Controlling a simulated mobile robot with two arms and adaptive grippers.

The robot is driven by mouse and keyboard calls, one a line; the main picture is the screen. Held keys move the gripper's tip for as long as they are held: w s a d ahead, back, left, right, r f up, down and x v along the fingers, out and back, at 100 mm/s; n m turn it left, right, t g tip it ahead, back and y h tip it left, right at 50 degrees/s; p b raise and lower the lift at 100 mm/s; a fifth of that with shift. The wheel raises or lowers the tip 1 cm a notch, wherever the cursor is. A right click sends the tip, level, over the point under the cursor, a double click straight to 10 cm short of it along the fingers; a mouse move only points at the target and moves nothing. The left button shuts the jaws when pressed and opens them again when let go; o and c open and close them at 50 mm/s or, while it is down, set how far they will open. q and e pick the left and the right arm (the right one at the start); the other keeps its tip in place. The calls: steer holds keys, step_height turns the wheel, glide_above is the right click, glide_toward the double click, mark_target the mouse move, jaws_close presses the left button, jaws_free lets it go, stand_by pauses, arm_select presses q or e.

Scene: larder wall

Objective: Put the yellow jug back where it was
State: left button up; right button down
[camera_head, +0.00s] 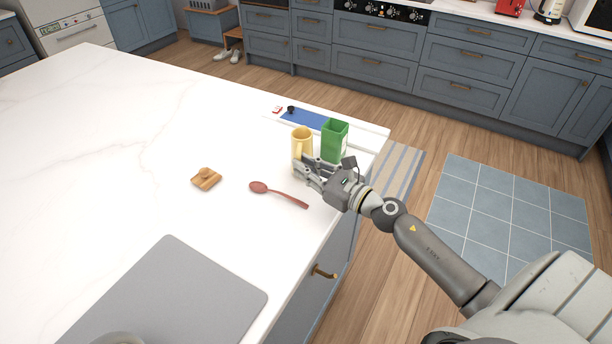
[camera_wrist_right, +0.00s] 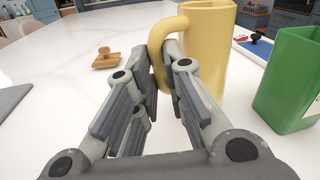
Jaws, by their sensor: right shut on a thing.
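The yellow jug (camera_head: 301,141) stands upright at the far right part of the white counter, left of a green container. It also shows in the right wrist view (camera_wrist_right: 208,50), with its handle (camera_wrist_right: 157,62) facing my gripper. My right gripper (camera_head: 304,172) is shut on the jug's handle, and its fingertips sit on either side of it in the wrist view (camera_wrist_right: 166,55). The jug's base is partly hidden by the gripper, so I cannot tell whether it touches the counter. My left gripper is not in view.
The green container (camera_head: 335,140) stands close on the jug's right. A blue mat (camera_head: 303,119) lies behind. A red spoon (camera_head: 280,194) and a wooden stamp-like piece (camera_head: 206,179) lie in front. A grey mat (camera_head: 170,300) lies nearer. The counter's left part is clear.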

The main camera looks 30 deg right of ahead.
steer(key=shift+f, duration=0.6)
steer(key=shift+f, duration=0.15)
steer(key=c, duration=1.5)
jaws_free()
steer(key=shift+s, duration=0.1)
